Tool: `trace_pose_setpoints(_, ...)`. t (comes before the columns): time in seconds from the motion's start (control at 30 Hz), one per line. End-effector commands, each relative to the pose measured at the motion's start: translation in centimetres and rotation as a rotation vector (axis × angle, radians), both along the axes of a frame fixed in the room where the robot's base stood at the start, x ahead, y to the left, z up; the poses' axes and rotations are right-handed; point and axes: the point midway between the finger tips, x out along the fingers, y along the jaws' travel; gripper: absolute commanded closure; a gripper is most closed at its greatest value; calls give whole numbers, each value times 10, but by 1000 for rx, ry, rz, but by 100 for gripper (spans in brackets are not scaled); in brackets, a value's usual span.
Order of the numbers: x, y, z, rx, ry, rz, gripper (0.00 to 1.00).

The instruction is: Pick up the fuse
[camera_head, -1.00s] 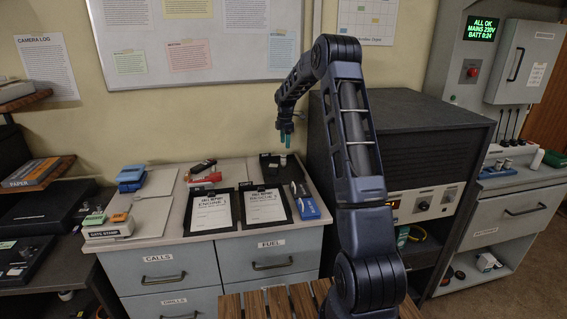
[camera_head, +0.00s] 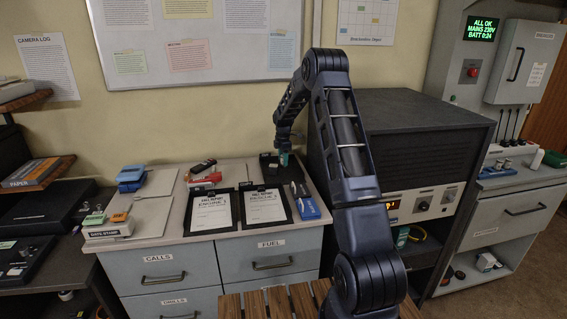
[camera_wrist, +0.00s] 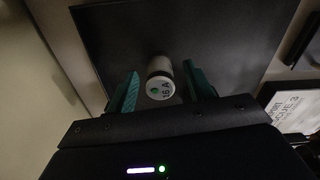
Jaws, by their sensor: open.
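The fuse (camera_wrist: 160,80) is a small white cylinder with a green dot and "16 A" on its end. In the wrist view it sits on a dark mat (camera_wrist: 120,35), between and a little beyond my two fingertips. My gripper (camera_wrist: 163,88) has green fingers and is open, with one finger on each side of the fuse and a gap on both sides. In the head view my gripper (camera_head: 284,160) is low over the back right of the counter, above the dark mat (camera_head: 268,176). The fuse is hard to make out there.
A clipboard (camera_head: 264,208) and a blue box (camera_head: 308,208) lie in front of the mat. A second clipboard (camera_head: 211,212) is to the left. A tall dark cabinet (camera_head: 420,140) stands close on the right, and the wall is behind.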

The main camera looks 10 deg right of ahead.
Motion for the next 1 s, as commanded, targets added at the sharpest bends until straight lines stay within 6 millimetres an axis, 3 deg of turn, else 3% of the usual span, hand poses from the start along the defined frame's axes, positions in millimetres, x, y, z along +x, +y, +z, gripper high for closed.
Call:
trace_pose_setpoints(0.13, 0, -1, -15, 0, 0, -1, 48)
trace_pose_setpoints(0.37, 0, -1, -16, 0, -1, -2, 50)
trace_pose_setpoints(0.6, 0, -1, -16, 0, -1, -1, 97)
trace_pose_setpoints(1.0, 0, -1, -6, 0, -2, -2, 97)
